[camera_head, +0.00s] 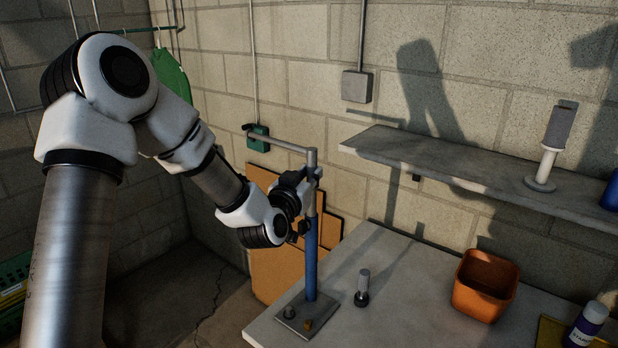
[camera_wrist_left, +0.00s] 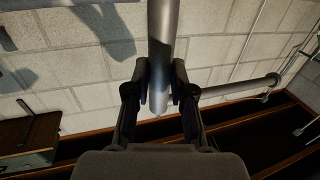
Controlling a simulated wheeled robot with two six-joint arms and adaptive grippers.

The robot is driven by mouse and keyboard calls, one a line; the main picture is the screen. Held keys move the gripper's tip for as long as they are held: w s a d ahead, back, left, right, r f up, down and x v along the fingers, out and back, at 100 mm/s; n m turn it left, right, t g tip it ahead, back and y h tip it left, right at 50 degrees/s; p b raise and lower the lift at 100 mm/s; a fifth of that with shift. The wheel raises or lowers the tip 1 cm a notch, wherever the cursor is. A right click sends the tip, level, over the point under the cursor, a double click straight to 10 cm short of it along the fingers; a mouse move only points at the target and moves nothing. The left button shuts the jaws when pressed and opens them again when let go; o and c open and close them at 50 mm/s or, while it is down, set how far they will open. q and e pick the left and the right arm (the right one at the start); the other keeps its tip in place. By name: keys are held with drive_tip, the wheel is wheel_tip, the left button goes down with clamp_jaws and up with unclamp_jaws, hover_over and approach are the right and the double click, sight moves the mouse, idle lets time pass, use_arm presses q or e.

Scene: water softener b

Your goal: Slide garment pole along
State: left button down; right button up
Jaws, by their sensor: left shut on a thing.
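The garment pole (camera_head: 312,200) stands upright at the left end of the worktop. Its grey upper tube rises out of a blue lower sleeve (camera_head: 311,260), which is fixed to a flat base plate (camera_head: 290,312). A thin grey crossbar (camera_head: 283,144) runs left from near the top. My left gripper (camera_head: 306,184) is shut on the upper tube, just below the crossbar. In the left wrist view the tube (camera_wrist_left: 163,35) passes between the two fingers (camera_wrist_left: 160,88), and the crossbar (camera_wrist_left: 238,88) extends right. The fingers partly hide the tube. My right gripper is not in view.
A short grey-topped post (camera_head: 363,284) stands right of the base plate. An orange bin (camera_head: 490,302) and a bottle (camera_head: 586,326) are further right on the worktop (camera_head: 400,315). A wall shelf (camera_head: 440,165) hangs above. A green box (camera_head: 258,143) shows behind the crossbar's left end.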

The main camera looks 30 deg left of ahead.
use_arm(q)
wheel_tip(320, 180, up, 13)
drive_tip(key=p, duration=0.8)
drive_tip(key=shift+p, duration=0.3)
drive_tip(key=c, duration=0.9)
unclamp_jaws()
drive_tip(key=shift+f, duration=0.1)
drive_tip(key=v, duration=0.7)
drive_tip(key=shift+s, duration=0.3)
